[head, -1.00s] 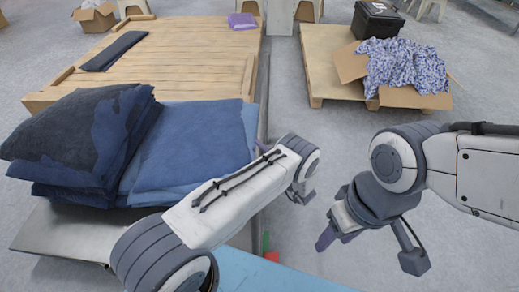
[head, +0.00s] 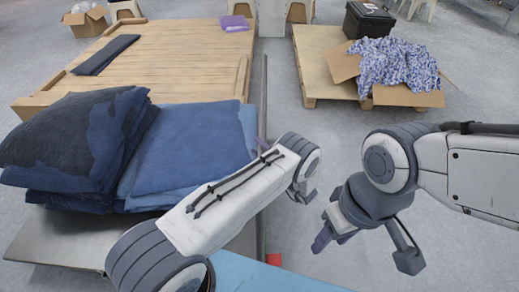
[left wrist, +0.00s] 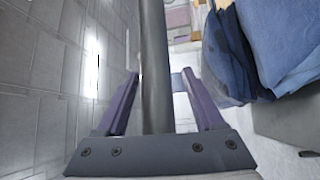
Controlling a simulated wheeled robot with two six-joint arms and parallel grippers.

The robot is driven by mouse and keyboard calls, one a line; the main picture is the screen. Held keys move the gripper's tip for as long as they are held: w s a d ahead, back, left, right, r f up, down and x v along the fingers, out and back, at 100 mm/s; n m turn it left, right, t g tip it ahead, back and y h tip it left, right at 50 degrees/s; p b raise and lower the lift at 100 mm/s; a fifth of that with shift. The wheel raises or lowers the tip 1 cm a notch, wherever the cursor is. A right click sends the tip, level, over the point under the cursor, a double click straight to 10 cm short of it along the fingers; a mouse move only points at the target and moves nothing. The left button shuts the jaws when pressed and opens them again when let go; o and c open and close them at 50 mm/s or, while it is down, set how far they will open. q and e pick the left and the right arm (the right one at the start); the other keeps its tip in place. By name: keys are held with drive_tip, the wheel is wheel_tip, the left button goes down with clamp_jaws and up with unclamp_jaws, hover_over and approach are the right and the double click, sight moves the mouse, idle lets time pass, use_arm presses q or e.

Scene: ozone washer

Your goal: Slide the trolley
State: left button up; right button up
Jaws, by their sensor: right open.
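The trolley (head: 45,238) is a flat grey metal bed at the lower left, carrying stacks of dark and mid-blue denim. A grey bar (head: 264,100) runs along its right side. In the left wrist view the bar (left wrist: 153,60) stands between the purple fingers of my left gripper (left wrist: 160,75). A gap shows between the bar and the right finger; I cannot tell if the fingers grip it. In the head view my left arm mostly hides that gripper (head: 262,145). My right gripper (head: 333,237) is open and empty above the floor.
A large wooden platform (head: 170,60) lies behind the trolley. A smaller wooden pallet (head: 312,65) at the back right bears a cardboard box (head: 410,98) of patterned cloth and a black case (head: 368,20). Grey floor is clear between them. A blue surface (head: 250,275) is at the bottom.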

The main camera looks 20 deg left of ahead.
use_arm(q)
drive_tip(key=shift+d, duration=0.1)
drive_tip(key=b+v, duration=0.3)
drive_tip(key=v, duration=0.7)
drive_tip(key=shift+s+d+r, duration=0.1)
